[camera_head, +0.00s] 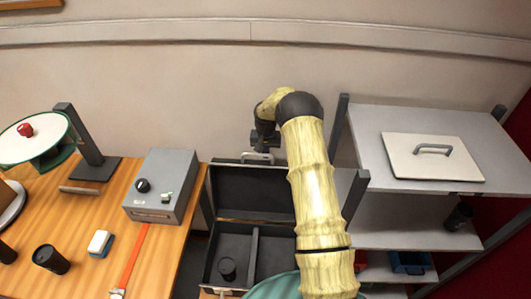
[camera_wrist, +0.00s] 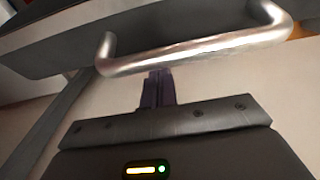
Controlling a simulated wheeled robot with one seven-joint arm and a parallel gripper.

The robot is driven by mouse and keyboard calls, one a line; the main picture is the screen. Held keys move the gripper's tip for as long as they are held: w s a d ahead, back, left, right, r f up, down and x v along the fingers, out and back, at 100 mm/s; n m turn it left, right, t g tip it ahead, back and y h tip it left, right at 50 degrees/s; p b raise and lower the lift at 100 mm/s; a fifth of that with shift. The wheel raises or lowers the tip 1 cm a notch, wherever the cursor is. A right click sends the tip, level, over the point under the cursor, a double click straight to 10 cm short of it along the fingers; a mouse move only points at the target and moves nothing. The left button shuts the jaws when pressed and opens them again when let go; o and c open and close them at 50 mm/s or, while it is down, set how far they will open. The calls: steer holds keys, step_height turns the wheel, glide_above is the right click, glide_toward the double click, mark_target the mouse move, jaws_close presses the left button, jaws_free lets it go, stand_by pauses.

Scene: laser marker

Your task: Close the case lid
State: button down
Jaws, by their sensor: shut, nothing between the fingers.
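The dark grey case (camera_head: 208,262) stands open between the wooden table and the shelf. Its lid (camera_head: 248,188) is raised roughly upright at the back, with a silver handle (camera_head: 257,157) at its top edge. The handle also shows large across the top of the wrist view (camera_wrist: 195,50). My gripper (camera_head: 264,145) is at the lid's top edge by the handle. In the wrist view its dark fingers (camera_wrist: 158,76) are together and empty, their tips close to the handle bar. I cannot tell whether they touch it. My arm hides the case's right side.
A black cup (camera_head: 227,268) stands in the case's left compartment beside the divider. The wooden table (camera_head: 185,240) on the left holds a grey control box (camera_head: 162,186). The shelf (camera_head: 365,125) on the right bears a white lid-like panel (camera_head: 432,158). A wall is behind.

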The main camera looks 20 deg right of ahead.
steer(key=shift+s+a+r+p, duration=0.15)
steer(key=shift+s+a+p, duration=0.15)
steer(key=shift+s, duration=0.25)
steer(key=shift+s+a+r+p, duration=0.15)
steer(key=shift+s+p, duration=0.15)
steer(key=shift+s, duration=0.2)
steer(key=shift+w, duration=0.1)
